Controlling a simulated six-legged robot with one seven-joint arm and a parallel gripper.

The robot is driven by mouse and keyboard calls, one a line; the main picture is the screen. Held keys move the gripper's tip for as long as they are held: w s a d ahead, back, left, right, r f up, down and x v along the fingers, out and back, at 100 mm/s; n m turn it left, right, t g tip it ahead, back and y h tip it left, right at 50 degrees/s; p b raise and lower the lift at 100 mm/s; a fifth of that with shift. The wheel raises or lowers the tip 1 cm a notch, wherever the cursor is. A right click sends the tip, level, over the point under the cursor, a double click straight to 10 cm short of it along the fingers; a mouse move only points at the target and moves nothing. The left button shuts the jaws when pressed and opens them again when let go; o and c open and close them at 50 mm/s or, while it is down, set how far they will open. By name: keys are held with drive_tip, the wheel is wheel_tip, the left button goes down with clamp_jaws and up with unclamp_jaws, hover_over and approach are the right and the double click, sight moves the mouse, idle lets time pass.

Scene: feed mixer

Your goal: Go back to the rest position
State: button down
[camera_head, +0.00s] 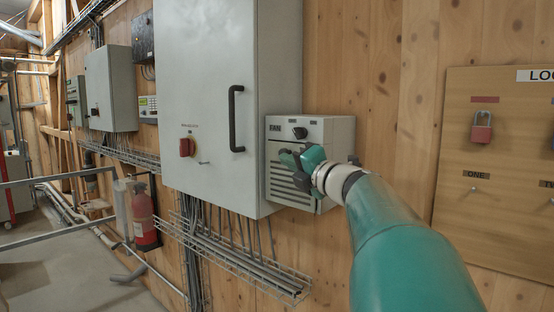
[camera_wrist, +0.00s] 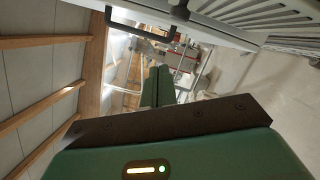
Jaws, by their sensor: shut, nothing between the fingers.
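My gripper (camera_head: 292,160) is at the end of my teal arm, in front of the small grey FAN box (camera_head: 333,135) on the wooden wall. Its fingers point left in the camera_head view and hide part of the box's slatted front. I cannot tell whether they touch the box. In the camera_wrist view the two green fingers (camera_wrist: 157,87) lie side by side, closed, with nothing between them. A dark knob (camera_head: 300,133) on the FAN box shows above the gripper.
A large grey cabinet (camera_head: 215,80) with a black handle (camera_head: 233,118) and a red switch (camera_head: 187,147) adjoins the FAN box. A wire cable tray (camera_head: 235,258) runs below. A board with a red padlock (camera_head: 482,127) hangs at right. A fire extinguisher (camera_head: 144,215) stands at left.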

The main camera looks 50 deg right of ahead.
drive_tip(key=v, duration=0.4)
drive_tip(key=shift+s+r, duration=0.1)
drive_tip(key=shift+r, duration=0.15)
drive_tip(key=w+a+f+n+g+y, duration=0.1)
drive_tip(key=a+f+n+g+y, duration=0.2)
drive_tip(key=a+f+n, duration=0.45)
drive_tip(key=w+a+f+n+g+y, duration=0.2)
drive_tip(key=a+f+n, duration=0.2)
drive_tip(key=a+n, duration=0.65)
drive_tip(key=w+a+f+n+g+y, duration=0.1)
drive_tip(key=a+f+n+g+y, duration=0.2)
drive_tip(key=a+f+n, duration=0.45)
drive_tip(key=s+a+f+n+g+h, duration=0.2)
drive_tip(key=s+a+f+n, duration=0.3)
drive_tip(key=n, duration=0.7)
drive_tip(key=s+a+f+n+g+h, duration=0.2)
drive_tip(key=a+f+n, duration=0.5)
drive_tip(key=n, duration=0.6)
drive_tip(key=s+f+g, duration=0.1)
drive_tip(key=s, duration=0.1)
drive_tip(key=shift+s+a+f, duration=0.2)
drive_tip(key=shift+s+f, duration=0.05)
drive_tip(key=shift+s, duration=0.15)
